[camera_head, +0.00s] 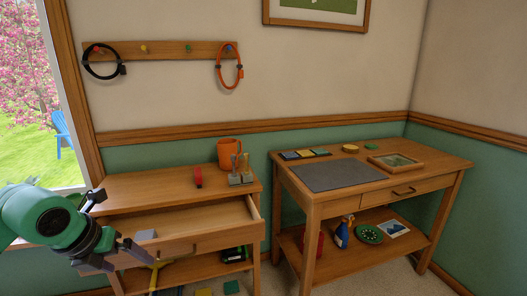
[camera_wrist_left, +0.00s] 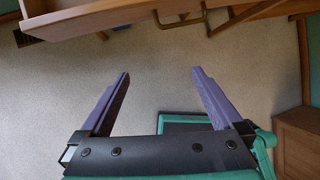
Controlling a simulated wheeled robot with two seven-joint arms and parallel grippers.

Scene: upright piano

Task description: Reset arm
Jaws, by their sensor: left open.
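My left arm enters the head view from the left, its green wrist ending in a dark gripper (camera_head: 120,252). The gripper is in front of the left desk (camera_head: 140,190), near the left part of its pulled-out drawer (camera_head: 205,241). In the left wrist view my left gripper (camera_wrist_left: 160,73) has its two purple-grey fingers wide apart. Nothing is between them, only carpet behind. The drawer front and its brass handle (camera_wrist_left: 182,20) cross the top of that view. My right gripper is in neither view.
An orange mug (camera_head: 230,150) and a small tool stand (camera_head: 241,178) are on the left desk. The right desk (camera_head: 445,168) holds a grey mat (camera_head: 335,176) and a framed tray (camera_head: 395,162). Cables hang from the wall rack (camera_head: 165,50). Open carpet shows below the gripper.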

